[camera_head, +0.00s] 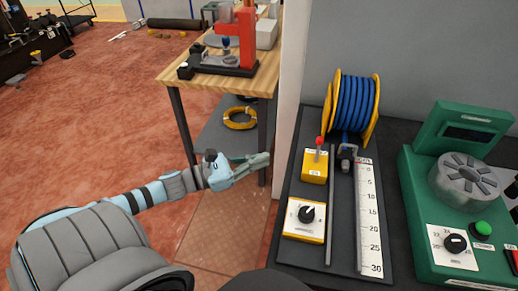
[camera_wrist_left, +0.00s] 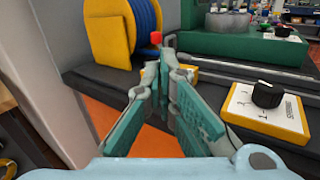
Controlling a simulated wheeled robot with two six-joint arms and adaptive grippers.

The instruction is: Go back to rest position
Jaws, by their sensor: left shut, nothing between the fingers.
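My left gripper (camera_head: 258,161) shows in the head view just left of the black bench, over the tiled floor, with its arm coming in from the lower left. In the left wrist view the left gripper (camera_wrist_left: 165,52) has its green-padded fingers converging at the tips, shut and empty. It points toward the bench with the hose dispenser and appears apart from it. My right gripper is in neither view.
The black bench (camera_head: 339,213) holds a blue hose reel (camera_head: 356,104), a yellow lever box (camera_head: 315,166), a yellow dial box (camera_head: 304,220), a ruler strip (camera_head: 369,220) and a green machine (camera_head: 417,190). A wooden table (camera_head: 197,77) stands behind left. The red floor (camera_head: 95,125) at left is largely clear.

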